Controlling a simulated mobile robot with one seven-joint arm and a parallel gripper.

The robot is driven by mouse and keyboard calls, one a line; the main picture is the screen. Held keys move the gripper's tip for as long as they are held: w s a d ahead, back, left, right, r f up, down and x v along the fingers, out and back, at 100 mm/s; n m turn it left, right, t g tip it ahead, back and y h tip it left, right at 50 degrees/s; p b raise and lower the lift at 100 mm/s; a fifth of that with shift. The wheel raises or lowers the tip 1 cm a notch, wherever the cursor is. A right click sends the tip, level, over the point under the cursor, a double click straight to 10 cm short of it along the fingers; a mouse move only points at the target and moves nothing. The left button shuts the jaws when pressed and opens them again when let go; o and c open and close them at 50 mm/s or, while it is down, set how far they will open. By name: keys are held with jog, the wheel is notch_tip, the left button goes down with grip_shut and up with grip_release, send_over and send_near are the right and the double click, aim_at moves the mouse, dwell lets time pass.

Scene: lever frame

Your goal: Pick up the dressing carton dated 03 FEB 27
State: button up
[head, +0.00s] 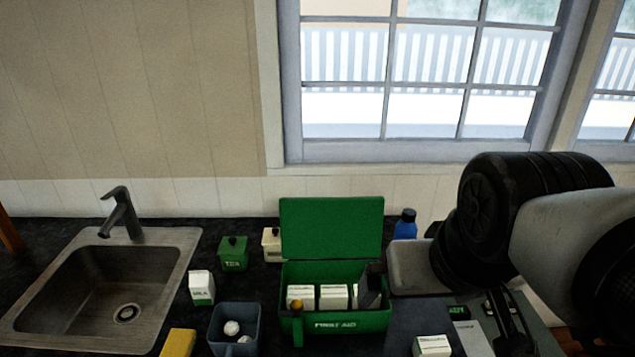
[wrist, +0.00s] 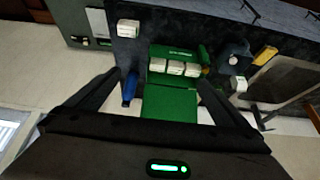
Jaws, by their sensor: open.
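A green first aid box (head: 335,322) stands open on the counter, its lid (head: 332,228) upright at the back. The wrist view, turned round, shows three cartons (wrist: 175,68) in the box. Another white carton (head: 432,346), with green lettering, lies on the counter right of the box; it also shows in the wrist view (wrist: 128,28). No date is readable. My gripper (head: 508,322) is open and empty, right of the box; its fingers (wrist: 158,78) spread in the wrist view.
A sink (head: 90,290) with a tap is at left. A milk carton (head: 201,288), green tea tin (head: 233,254), cream tin (head: 271,245), grey caddy (head: 232,322) and yellow block (head: 178,343) stand left of the box. A blue bottle (head: 405,225) is behind it, right.

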aim_at(333, 291)
jog(key=shift+c, duration=0.4)
